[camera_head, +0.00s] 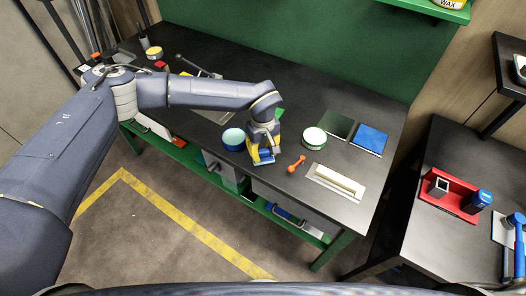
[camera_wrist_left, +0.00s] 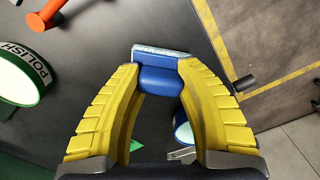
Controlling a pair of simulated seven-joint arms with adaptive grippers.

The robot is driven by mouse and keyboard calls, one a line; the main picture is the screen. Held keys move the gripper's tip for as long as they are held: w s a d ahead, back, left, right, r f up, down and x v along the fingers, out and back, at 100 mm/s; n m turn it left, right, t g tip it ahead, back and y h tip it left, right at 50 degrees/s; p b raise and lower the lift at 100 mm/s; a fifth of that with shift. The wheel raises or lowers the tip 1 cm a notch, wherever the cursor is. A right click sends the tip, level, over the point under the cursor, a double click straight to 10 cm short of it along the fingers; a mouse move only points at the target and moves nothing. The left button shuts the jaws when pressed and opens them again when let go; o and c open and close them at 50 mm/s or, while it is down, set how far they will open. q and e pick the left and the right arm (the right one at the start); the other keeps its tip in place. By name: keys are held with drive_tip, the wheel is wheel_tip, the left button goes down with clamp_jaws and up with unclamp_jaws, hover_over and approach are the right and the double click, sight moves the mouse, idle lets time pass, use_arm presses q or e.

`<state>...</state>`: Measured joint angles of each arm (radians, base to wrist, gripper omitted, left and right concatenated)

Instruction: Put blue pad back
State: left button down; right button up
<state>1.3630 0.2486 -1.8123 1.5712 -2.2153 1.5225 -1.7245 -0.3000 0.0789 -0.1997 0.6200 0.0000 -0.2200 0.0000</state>
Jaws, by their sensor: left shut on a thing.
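The blue pad (camera_wrist_left: 161,80), a small blue block with a pale, rough-looking face, is between the yellow fingers of my left gripper (camera_wrist_left: 160,84) in the left wrist view. In the head view my left gripper (camera_head: 262,151) points down near the front edge of the black workbench, shut on the blue pad (camera_head: 266,159). Whether the pad touches the bench cannot be told. A flat blue square (camera_head: 370,139) lies at the right end of the bench, beside a dark green square (camera_head: 338,125). My right gripper is not in view.
A green-and-white polish tin (camera_head: 314,138), an orange tool (camera_head: 297,165) and a pale trowel-like tool (camera_head: 337,182) lie right of the gripper. A teal-topped tin (camera_head: 233,138) stands close on its left. A red tray (camera_head: 455,194) is on the side table.

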sight(263, 150)
use_arm(q)
drive_tip(key=c, duration=0.9)
unclamp_jaws()
drive_tip(key=shift+f, duration=0.15)
wheel_tip(263, 150, up, 12)
drive_tip(key=shift+r, duration=0.2)
